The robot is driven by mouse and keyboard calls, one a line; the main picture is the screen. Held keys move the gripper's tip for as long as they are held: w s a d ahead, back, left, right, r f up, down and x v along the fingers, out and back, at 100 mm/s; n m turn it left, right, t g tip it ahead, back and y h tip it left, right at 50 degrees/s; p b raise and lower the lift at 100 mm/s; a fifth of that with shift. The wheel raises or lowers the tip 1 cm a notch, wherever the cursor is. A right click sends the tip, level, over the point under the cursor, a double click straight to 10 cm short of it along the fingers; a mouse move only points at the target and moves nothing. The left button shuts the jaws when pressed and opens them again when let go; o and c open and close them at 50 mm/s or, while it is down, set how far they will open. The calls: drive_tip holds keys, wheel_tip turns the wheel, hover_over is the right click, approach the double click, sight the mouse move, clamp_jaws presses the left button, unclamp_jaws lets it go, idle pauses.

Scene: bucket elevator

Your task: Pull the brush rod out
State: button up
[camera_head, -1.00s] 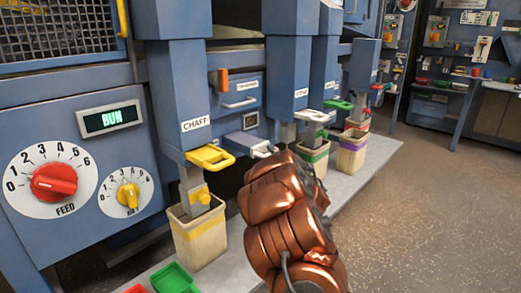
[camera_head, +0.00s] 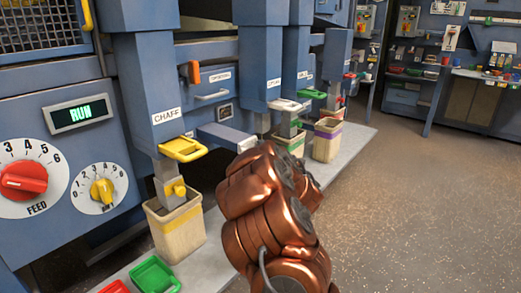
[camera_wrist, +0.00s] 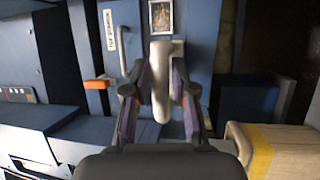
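The brush rod (camera_head: 225,136) shows in the head view as a blue-grey bar with a pale end, standing out from the machine front to the right of the yellow chaff handle. In the wrist view its pale, rounded handle (camera_wrist: 161,85) points toward my palm. My gripper (camera_wrist: 162,88) has one finger on each side of this handle, pads close against it, and appears shut on it. In the head view my copper-coloured arm hides the fingers.
A yellow gate handle (camera_head: 184,149) sits left of the rod, above a chaff bin (camera_head: 175,228). Other bins (camera_head: 328,138) stand further along the plinth. A green tray (camera_head: 154,275) lies in front. The floor at right is clear.

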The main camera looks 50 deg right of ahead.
drive_tip(key=shift+o, duration=1.1)
drive_tip(key=shift+w+a, duration=0.1)
drive_tip(key=shift+w, duration=0.05)
drive_tip(key=v, duration=1.2)
